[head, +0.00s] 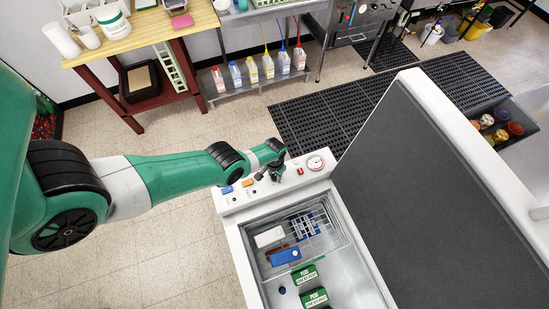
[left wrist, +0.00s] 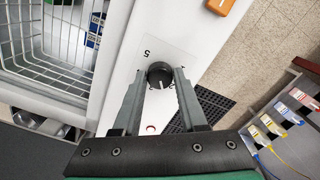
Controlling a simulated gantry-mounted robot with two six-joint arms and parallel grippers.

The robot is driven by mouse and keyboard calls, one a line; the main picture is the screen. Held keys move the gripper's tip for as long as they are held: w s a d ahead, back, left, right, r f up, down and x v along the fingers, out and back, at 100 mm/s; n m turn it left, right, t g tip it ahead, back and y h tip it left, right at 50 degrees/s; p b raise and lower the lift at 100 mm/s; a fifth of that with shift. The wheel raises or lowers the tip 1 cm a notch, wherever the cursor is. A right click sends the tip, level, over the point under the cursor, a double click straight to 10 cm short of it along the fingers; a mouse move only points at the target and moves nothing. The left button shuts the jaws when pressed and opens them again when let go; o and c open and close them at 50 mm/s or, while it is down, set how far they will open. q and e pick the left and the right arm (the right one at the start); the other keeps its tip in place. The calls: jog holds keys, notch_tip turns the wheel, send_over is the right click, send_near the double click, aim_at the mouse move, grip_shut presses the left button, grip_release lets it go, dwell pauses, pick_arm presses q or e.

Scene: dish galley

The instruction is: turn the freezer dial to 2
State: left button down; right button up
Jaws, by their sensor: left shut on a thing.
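The freezer dial (left wrist: 160,75) is a round black knob with a pale pointer line on the white freezer panel (left wrist: 119,100). In the left wrist view a 5 is printed beside it, and another mark, perhaps a 4, is partly hidden by a finger. The other numbers are hidden or too small to read. My left gripper (left wrist: 160,82) is shut on the dial, one finger on each side. In the head view my left gripper (head: 269,172) is over the panel at the freezer's end and mostly hides the dial. My right gripper is not in view.
The freezer's lid (head: 415,190) stands open at the right. A gauge (head: 316,162), an orange switch (head: 248,182) and a blue switch (head: 227,190) are on the same panel. A wire basket (head: 325,235) and green boxes (head: 305,274) lie inside. Floor at left is clear.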

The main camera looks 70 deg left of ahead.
pick_arm(q)
jog(key=shift+n, duration=2.2)
jog(key=shift+f, duration=0.1)
jog(key=shift+c, duration=2.3)
grip_release()
